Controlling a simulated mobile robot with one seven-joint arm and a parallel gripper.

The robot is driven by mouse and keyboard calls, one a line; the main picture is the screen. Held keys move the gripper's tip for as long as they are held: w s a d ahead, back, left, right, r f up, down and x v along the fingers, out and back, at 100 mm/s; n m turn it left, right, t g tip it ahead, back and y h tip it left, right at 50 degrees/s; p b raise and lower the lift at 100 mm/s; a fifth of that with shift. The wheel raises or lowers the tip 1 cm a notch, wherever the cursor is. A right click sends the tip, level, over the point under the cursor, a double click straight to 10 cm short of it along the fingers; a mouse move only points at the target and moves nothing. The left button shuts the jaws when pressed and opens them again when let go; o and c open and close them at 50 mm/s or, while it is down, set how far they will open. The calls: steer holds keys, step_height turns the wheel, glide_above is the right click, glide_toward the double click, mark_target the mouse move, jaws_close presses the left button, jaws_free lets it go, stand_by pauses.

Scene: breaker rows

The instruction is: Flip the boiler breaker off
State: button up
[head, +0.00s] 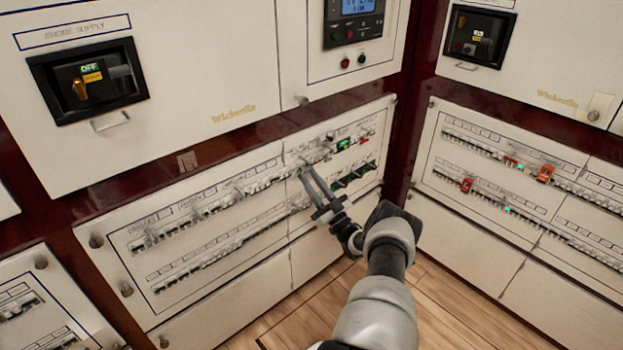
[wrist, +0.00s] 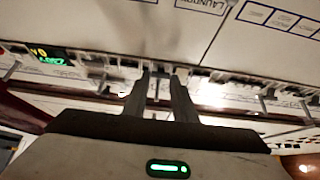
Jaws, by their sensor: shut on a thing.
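My gripper (head: 303,172) reaches the upper breaker row of the middle lower panel (head: 255,150), near the seam between its two halves. In the wrist view the two fingers (wrist: 160,76) point into the row and are closed together around a small breaker toggle (wrist: 159,88). The toggle is mostly hidden between the fingertips. I cannot read a boiler label in either view, so I cannot tell which breaker this is. An upside-down "LAUNDRY" label (wrist: 203,5) shows close to the fingers.
Neighbouring toggles (wrist: 265,100) stand close on both sides of the fingers. A shore supply switch (head: 88,80) reading OFF is above left. Another breaker panel (head: 520,190) is at right. Wooden floor (head: 440,310) lies below.

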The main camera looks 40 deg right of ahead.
steer(key=shift+w+f+t, duration=0.25)
steer(key=shift+f+t, duration=0.15)
steer(key=shift+t, duration=0.4)
steer(key=o, duration=1)
steer(key=shift+w, duration=0.1)
steer(key=shift+o, duration=0.2)
steer(key=shift+f, duration=0.1)
